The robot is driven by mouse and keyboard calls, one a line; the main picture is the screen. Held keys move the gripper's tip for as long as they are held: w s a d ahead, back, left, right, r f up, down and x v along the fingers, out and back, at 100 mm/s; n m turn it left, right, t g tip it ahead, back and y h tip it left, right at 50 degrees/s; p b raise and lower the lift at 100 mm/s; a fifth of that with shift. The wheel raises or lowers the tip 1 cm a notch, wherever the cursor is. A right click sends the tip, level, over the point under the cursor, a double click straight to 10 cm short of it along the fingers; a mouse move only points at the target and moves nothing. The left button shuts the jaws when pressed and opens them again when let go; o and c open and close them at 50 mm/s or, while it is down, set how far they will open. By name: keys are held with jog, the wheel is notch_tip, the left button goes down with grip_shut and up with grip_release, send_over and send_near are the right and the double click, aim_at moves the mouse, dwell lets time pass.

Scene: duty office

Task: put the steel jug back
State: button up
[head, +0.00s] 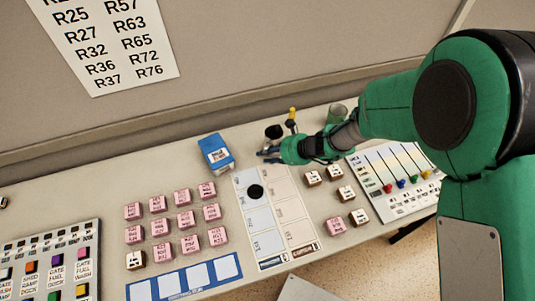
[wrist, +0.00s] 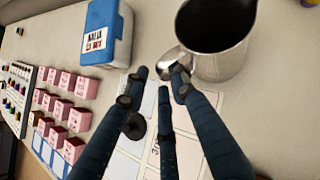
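The steel jug (wrist: 218,62) stands upright on the desk at the top right of the wrist view, its dark open mouth facing up. Its shiny handle (wrist: 172,58) points toward my fingers. In the head view the jug (head: 273,132) is small and partly hidden behind my gripper (head: 270,156). In the wrist view my gripper (wrist: 160,78) has its dark blue fingers spread apart, with a gap between the tips. The right fingertip overlaps the handle; I cannot tell whether it touches. Nothing is clearly held.
A blue box (head: 215,153) stands left of the jug. Pink blocks (head: 157,228) sit in rows at left. A white card (head: 262,245) with a black round piece (head: 255,191) lies in front. A slider panel (head: 395,180) and a grey-green cup (head: 337,113) are at right.

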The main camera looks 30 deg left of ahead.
jog(key=shift+r, duration=0.1)
jog(key=shift+r, duration=0.15)
jog(key=p+v, duration=0.3)
jog(key=v, duration=0.9)
dwell(0.9)
